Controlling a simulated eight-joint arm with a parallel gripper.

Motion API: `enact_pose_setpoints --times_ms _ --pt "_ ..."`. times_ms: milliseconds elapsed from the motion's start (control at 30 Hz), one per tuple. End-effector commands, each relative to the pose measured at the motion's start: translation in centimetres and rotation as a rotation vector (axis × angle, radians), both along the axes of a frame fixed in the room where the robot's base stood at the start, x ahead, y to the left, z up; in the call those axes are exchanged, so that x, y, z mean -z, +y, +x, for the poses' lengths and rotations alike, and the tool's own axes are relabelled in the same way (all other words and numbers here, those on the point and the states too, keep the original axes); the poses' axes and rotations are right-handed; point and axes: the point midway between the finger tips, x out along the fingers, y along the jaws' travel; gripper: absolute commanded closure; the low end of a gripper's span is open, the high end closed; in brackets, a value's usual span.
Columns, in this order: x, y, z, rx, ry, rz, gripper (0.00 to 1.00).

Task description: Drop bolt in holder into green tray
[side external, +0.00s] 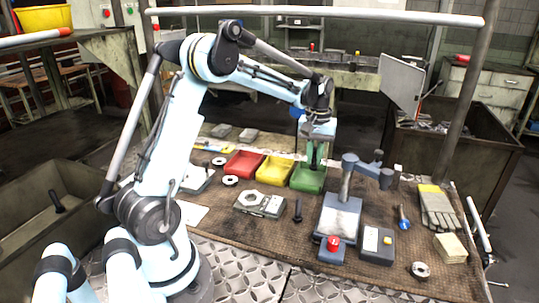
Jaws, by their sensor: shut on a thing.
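My gripper (315,158) points down over the green tray (309,181), the rightmost of three small trays in a row. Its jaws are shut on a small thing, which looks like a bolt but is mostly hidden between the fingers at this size. The fingers cover part of the tray's back. A grey metal block with a round opening (260,204), perhaps the holder, lies in front of the trays. A dark bolt-like piece (298,210) is on the bench to its right.
A red tray (243,164) and a yellow tray (273,170) sit left of the green one. A grey press-like device (340,218) with a red button stands to the right.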

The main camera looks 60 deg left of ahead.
Motion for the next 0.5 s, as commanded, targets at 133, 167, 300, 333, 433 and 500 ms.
enact_pose_setpoints --times_ms 133,167,300,333,433,500 --pt "-0.02 0.0 0.0 0.0 0.0 0.0 0.7" --pt "-0.03 0.0 0.0 0.0 0.0 0.0 0.65" --pt "-0.03 0.0 0.0 0.0 0.0 0.0 0.54" --pt "-0.03 0.0 0.0 0.0 0.0 0.0 0.54" --pt "-0.04 0.0 0.0 0.0 0.0 0.0 0.54" --pt "-0.05 0.0 0.0 0.0 0.0 0.0 0.54"
